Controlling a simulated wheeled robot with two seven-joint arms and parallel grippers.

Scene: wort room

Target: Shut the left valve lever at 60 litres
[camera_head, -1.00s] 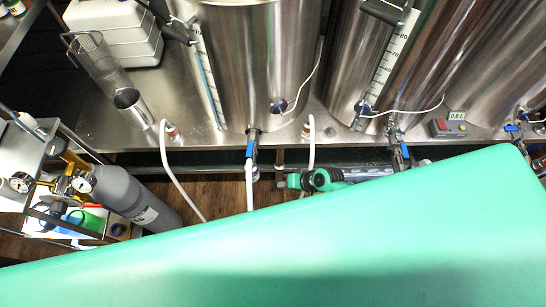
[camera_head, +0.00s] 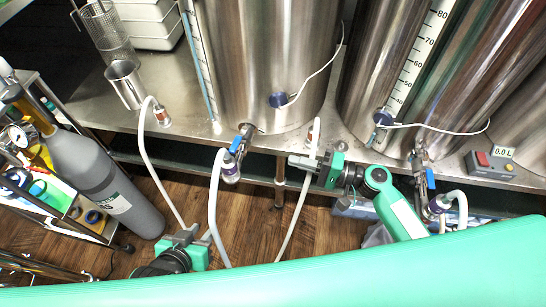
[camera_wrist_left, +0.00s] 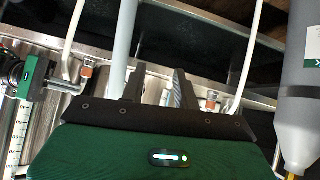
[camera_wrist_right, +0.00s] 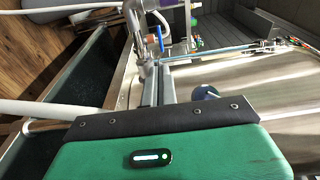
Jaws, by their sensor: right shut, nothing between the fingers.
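The left valve's blue lever (camera_head: 236,143) sits on the tap low on the front of the left steel tank (camera_head: 265,60). A white hose hangs from that tap. My right gripper (camera_head: 300,163) is shut and empty, to the right of the lever and apart from it. The blue lever also shows beyond its fingers in the right wrist view (camera_wrist_right: 160,38). My left gripper (camera_head: 197,235) is low, below the tap, near the white hoses; its fingers are apart in the left wrist view (camera_wrist_left: 160,88). The tank's sight tube and scale (camera_head: 202,60) are at its left; its level is unreadable.
The right tank's valve has another blue lever (camera_head: 430,180). A red-buttoned meter (camera_head: 492,162) reads 0.0 L. A grey gas cylinder (camera_head: 95,175) and a rack stand at left. A metal jug (camera_head: 124,84) is on the bench. White hoses hang over the wood floor.

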